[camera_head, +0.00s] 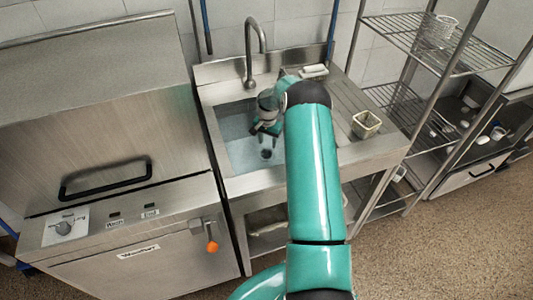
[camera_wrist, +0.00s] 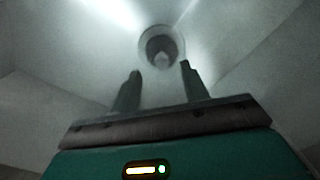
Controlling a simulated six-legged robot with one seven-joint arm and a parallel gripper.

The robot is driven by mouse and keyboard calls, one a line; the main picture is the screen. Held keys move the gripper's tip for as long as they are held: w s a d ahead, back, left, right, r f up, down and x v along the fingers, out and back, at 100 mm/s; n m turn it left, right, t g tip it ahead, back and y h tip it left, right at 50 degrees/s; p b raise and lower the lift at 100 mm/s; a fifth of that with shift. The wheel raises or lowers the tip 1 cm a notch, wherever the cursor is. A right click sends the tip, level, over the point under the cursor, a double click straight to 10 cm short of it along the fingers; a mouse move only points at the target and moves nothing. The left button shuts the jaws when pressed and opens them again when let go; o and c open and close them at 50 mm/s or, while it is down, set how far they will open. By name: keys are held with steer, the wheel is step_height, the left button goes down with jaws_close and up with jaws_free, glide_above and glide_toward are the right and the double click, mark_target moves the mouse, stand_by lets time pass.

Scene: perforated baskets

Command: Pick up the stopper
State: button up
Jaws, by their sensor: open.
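The stopper (camera_wrist: 161,58) shows in the wrist view as a small pale knob in the dark round drain, between and beyond my fingertips. In the head view the drain is a small dark round spot (camera_head: 266,154) on the sink floor; the stopper's shape is too small to tell there. My gripper (camera_wrist: 160,72) points down into the sink basin (camera_head: 236,125), its two fingers apart and empty. In the head view my gripper (camera_head: 265,129) is above the drain, and my arm covers the basin's right part. The gap between fingertips and stopper is hard to judge.
The steel basin walls surround my gripper. A faucet (camera_head: 250,70) stands behind it. A perforated basket (camera_head: 366,124) and a white item (camera_head: 314,71) sit on the drainboard (camera_head: 345,100). A steel machine (camera_head: 120,175) is at left, a wire rack (camera_head: 415,45) at right.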

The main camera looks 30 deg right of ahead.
mark_target(267, 147)
step_height(267, 147, down, 5)
steer(key=shift+w+a+r, duration=0.1)
steer(key=shift+a+r, duration=0.05)
steer(key=shift+c, duration=0.5)
jaws_close()
steer(key=shift+r, duration=0.2)
